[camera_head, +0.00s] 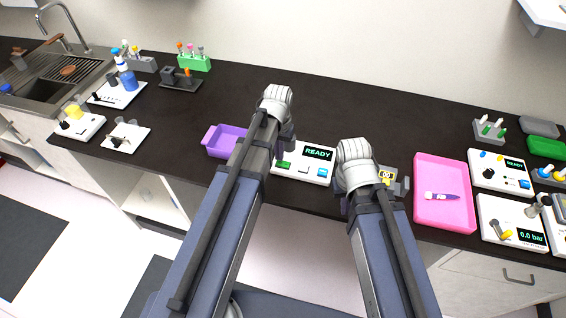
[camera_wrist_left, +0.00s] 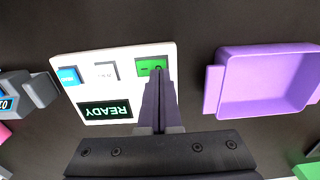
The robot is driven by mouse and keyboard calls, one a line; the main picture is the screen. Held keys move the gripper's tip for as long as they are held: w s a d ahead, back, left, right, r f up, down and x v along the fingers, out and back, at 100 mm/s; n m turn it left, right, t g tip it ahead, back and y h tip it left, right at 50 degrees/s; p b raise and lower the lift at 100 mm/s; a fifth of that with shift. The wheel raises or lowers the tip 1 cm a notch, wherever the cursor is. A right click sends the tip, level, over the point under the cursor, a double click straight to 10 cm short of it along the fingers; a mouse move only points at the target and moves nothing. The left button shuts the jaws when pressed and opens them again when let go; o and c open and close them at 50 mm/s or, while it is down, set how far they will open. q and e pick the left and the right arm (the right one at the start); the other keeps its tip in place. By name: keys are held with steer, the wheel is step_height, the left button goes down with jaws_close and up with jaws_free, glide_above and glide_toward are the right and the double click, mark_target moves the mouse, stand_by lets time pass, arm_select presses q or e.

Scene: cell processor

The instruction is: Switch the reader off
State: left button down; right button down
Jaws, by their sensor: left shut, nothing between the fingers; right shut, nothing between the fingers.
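The white device with a lit READY screen (camera_head: 319,153) stands at the middle of the counter's front. It has a green rocker switch (camera_head: 283,165), a white button and a blue button. In the left wrist view the READY screen (camera_wrist_left: 105,111) appears upside down, and the green switch (camera_wrist_left: 150,66) is at the top right of the panel. My left gripper (camera_wrist_left: 157,72) is shut and empty, its fingertips over or at the green switch; I cannot tell whether they touch it. My right gripper (camera_head: 347,206) is shut, mostly hidden by its arm, right of the device.
A purple tray (camera_head: 213,141) is left of the device; it also shows in the left wrist view (camera_wrist_left: 212,92). A pink tray (camera_head: 428,219) holding a purple-and-white tool is to the right. A second READY panel (camera_head: 497,183) is further right.

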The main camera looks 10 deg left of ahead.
mark_target(280, 163)
arm_select(q)
steer(key=shift+f+b, duration=0.9)
steer(key=shift+f, duration=0.05)
steer(key=shift+r, duration=0.2)
step_height(280, 163, up, 7)
steer(key=p, duration=0.7)
steer(key=shift+f, duration=0.1)
stand_by(0.4)
steer(key=s+d+f+m+y+b, duration=0.1)
steer(key=s+d+f+m+b, duration=0.2)
steer(key=s+d, duration=0.7)
steer(key=s+f+b, duration=0.1)
steer(key=s, duration=0.3)
steer(key=shift+s+d, duration=0.2)
steer(key=shift+d, duration=0.05)
